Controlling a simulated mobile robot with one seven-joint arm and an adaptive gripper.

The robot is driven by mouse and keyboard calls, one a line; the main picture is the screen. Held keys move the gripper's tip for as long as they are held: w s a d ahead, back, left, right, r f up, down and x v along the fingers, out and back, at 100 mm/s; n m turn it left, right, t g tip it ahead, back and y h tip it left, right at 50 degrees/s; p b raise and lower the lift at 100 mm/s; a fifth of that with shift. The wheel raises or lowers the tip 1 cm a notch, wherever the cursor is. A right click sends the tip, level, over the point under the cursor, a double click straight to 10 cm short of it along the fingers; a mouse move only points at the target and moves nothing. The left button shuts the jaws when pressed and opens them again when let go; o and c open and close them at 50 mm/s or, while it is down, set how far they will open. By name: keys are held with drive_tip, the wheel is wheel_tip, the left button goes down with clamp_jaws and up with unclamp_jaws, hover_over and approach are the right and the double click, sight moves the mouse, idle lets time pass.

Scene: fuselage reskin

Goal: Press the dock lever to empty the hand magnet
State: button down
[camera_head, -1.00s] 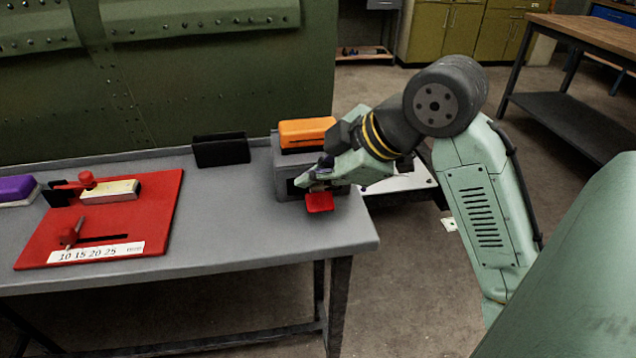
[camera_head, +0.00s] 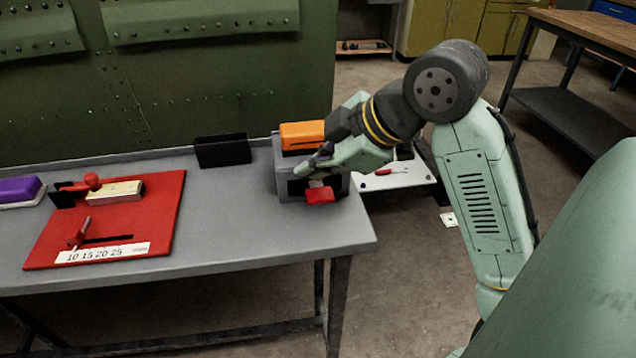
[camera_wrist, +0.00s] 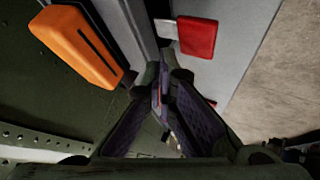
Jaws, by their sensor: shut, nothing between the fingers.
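The dock is a grey box (camera_head: 284,184) at the right end of the grey table. The orange hand magnet (camera_head: 300,135) sits on top of it, and also shows at the upper left of the wrist view (camera_wrist: 75,45). The red lever (camera_head: 320,196) sticks out from the dock's front; its red pad also shows in the wrist view (camera_wrist: 197,37). My gripper (camera_head: 316,164) is shut and empty, just above and behind the lever pad in the head view. It appears apart from the lever. My gripper hides part of the dock's front and right side.
A red board (camera_head: 110,220) with a scale and a pale block (camera_head: 115,193) lies on the left of the table. A black holder (camera_head: 222,150) stands left of the dock. A purple block (camera_head: 20,190) is at the far left. A green riveted panel (camera_head: 220,60) rises behind.

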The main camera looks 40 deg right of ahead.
sight(316, 190)
drive_tip(key=r+p, duration=0.4)
drive_tip(key=r, duration=0.1)
drive_tip(key=shift+w+d, duration=0.15)
drive_tip(key=shift+w, duration=0.05)
idle(0.9)
